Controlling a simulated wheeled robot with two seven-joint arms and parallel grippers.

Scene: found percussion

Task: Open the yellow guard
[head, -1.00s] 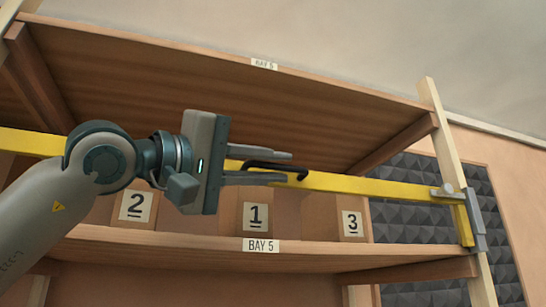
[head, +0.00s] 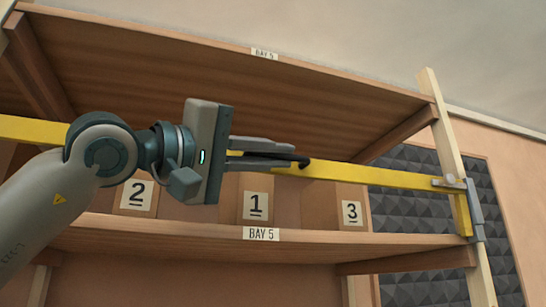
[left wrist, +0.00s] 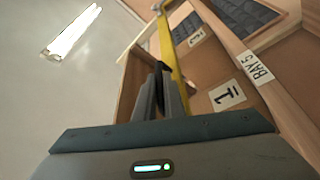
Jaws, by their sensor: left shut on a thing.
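The yellow guard (head: 345,172) is a flat bar running across the front of the shelf bay. Its right end sits at a grey metal bracket (head: 473,208) on the wooden post. A black handle (head: 302,160) is on the bar near its middle. My left gripper (head: 291,152) is shut on the black handle, with its fingers reaching in from the left. In the left wrist view the fingers (left wrist: 168,103) are close together around the dark handle, and the yellow guard (left wrist: 167,42) runs away beyond them. My right gripper is not in view.
Boxes labelled 2 (head: 137,196), 1 (head: 256,206) and 3 (head: 351,213) stand on the lower shelf board (head: 330,242) behind the bar. An upper wooden board (head: 230,85) hangs above. Dark foam panels (head: 408,210) are on the wall at right.

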